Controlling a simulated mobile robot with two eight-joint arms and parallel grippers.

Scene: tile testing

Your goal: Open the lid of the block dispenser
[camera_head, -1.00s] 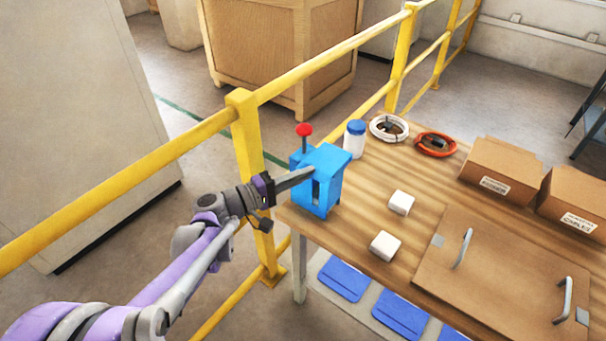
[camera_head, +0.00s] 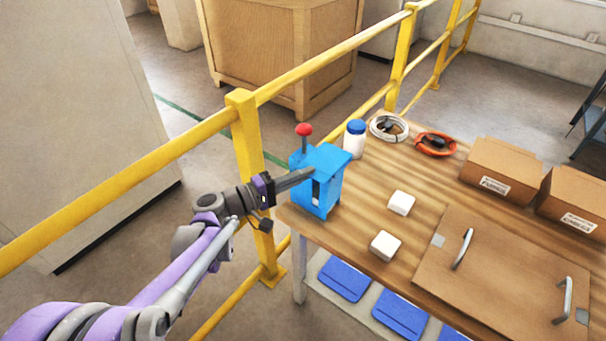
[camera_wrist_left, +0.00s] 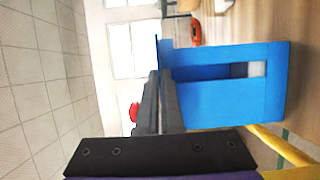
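The blue block dispenser (camera_head: 329,192) stands at the left corner of the wooden table. Its flat blue lid (camera_head: 334,155) is on top, and a lever with a red knob (camera_head: 304,130) rises behind it. My left gripper (camera_head: 313,170) reaches in from the left, its fingertips at the lid's near left edge. In the left wrist view the fingers (camera_wrist_left: 160,74) are close together, with the lid (camera_wrist_left: 157,48) seen nearly edge-on at their tips beside the blue body (camera_wrist_left: 235,104). I cannot tell whether the lid's edge is between them. The dispenser's slot shows a white block (camera_wrist_left: 257,69). My right gripper is not in view.
Two white blocks (camera_head: 401,202) lie right of the dispenser. A white bottle with a blue cap (camera_head: 355,139), a white cable coil (camera_head: 389,128) and an orange one (camera_head: 436,144) are behind. A yellow railing (camera_head: 245,140) runs close beside the dispenser.

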